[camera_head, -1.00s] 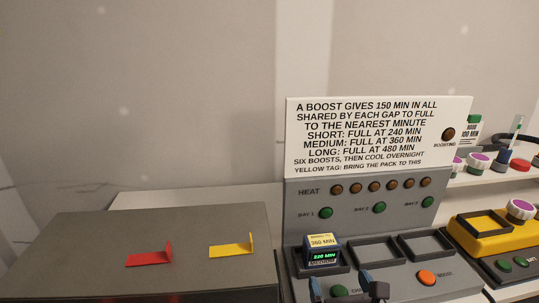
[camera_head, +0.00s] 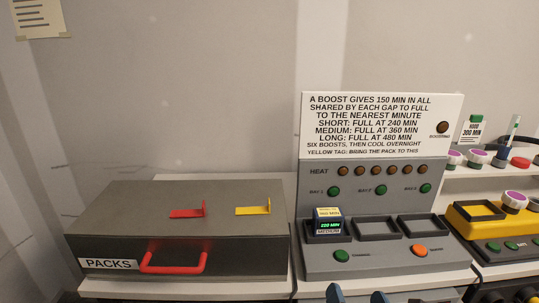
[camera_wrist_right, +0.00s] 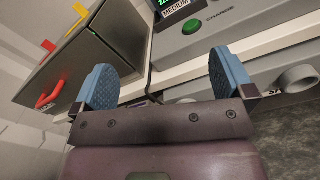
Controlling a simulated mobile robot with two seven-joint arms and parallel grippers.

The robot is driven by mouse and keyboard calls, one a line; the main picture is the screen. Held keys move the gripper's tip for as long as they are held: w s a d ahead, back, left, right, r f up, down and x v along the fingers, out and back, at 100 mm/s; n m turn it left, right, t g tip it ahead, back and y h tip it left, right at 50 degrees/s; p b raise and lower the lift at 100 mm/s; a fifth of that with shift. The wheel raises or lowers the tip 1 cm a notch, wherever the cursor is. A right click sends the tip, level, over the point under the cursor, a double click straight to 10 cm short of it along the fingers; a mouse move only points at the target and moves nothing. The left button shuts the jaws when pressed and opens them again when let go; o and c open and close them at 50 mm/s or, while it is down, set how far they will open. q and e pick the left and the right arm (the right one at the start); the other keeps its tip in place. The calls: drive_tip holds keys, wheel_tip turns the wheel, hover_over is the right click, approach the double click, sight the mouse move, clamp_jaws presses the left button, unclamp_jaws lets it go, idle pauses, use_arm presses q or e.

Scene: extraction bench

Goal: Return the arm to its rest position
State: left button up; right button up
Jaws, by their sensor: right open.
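My right gripper (camera_wrist_right: 155,85) is open and empty, its two blue finger pads wide apart in the right wrist view. In the head view only the tips of its fingers (camera_head: 356,294) show at the bottom edge, in front of the grey charging station (camera_head: 310,262). A battery pack (camera_head: 328,222) stands in the station's left bay, its display reading 220 MIN above the word MEDIUM. The other two bays (camera_head: 377,229) are empty. My left gripper is not in view.
A grey PACKS box (camera_head: 225,249) with a red handle (camera_head: 173,268) stands at the left, red (camera_head: 187,212) and yellow (camera_head: 253,209) tags on top. A white instruction board (camera_head: 375,130) rises behind the station. A yellow device (camera_head: 470,222) stands at the right.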

drive_tip(key=s+d+f+m+g, duration=0.2)
drive_tip(key=f+m, duration=0.4)
drive_tip(key=m, duration=0.6)
drive_tip(key=s+d+f+m+g, duration=0.15)
drive_tip(key=f+m, duration=0.35)
drive_tip(key=m, duration=0.7)
drive_tip(key=s+d+f+m+g, duration=0.1)
drive_tip(key=s+d+f+m, duration=0.2)
drive_tip(key=s+f, duration=0.2)
drive_tip(key=s+d+f+m+g+h, duration=0.1)
drive_tip(key=s+d+f+m+g, duration=0.1)
drive_tip(key=s+d+f+m, duration=0.2)
drive_tip(key=s+f, duration=0.2)
drive_tip(key=s, duration=0.1)
drive_tip(key=shift+s+d, duration=0.2)
drive_tip(key=shift+s, duration=0.1)
